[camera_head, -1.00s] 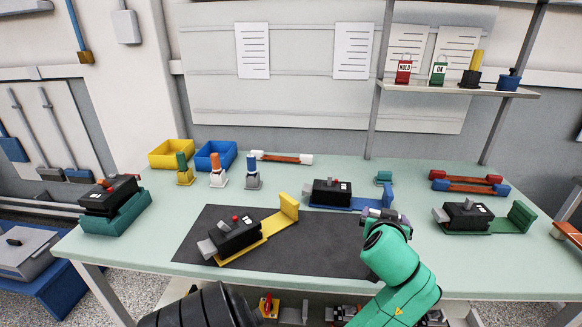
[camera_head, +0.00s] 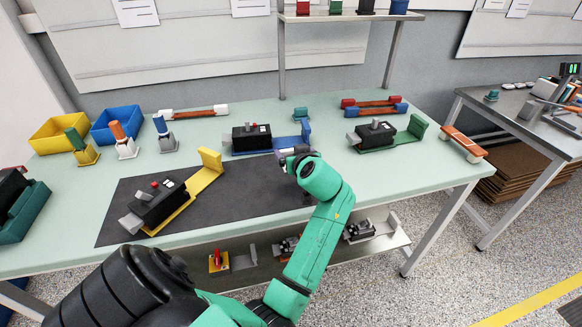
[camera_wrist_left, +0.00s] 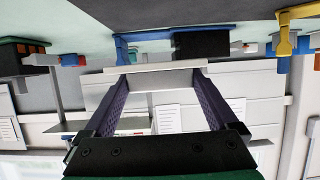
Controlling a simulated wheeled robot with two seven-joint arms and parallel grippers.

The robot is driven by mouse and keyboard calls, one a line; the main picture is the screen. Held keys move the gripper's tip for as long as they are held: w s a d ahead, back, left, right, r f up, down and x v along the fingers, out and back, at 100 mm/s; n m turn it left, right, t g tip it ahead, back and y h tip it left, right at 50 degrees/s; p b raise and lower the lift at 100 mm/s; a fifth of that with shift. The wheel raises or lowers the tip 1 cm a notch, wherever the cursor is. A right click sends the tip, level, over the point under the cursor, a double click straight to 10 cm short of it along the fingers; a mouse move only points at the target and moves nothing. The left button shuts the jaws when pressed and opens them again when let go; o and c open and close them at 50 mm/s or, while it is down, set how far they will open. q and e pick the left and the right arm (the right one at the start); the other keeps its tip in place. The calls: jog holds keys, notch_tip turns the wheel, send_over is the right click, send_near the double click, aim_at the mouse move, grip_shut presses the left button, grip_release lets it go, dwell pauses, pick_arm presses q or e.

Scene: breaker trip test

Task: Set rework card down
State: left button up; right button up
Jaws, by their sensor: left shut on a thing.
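My left gripper (camera_head: 287,155) is above the green table, near the right end of the black mat and just in front of the blue breaker fixture (camera_head: 268,146). In the left wrist view its two dark fingers (camera_wrist_left: 158,82) are spread wide, shut on a pale, flat piece (camera_wrist_left: 155,76) seen nearly edge-on across the fingertips. This looks like the rework card; its face and any print cannot be read. In the head view the card cannot be made out at the gripper. My right gripper is not in view.
A breaker in a yellow fixture (camera_head: 207,172) stands on the black mat (camera_head: 245,195). A green fixture (camera_head: 416,128) with a breaker stands to the right. Yellow and blue bins (camera_head: 117,122) are at the back left. The table's front right is clear. A grey side table (camera_head: 500,115) stands at right.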

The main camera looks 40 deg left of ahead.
aim_at(293, 178)
pick_arm(q)
notch_tip(293, 178, down, 6)
jog(key=shift+f, duration=0.2)
jog(key=shift+f+b, duration=0.6)
jog(key=shift+b, duration=0.2)
jog(key=o, duration=1)
jog(key=shift+r, duration=0.1)
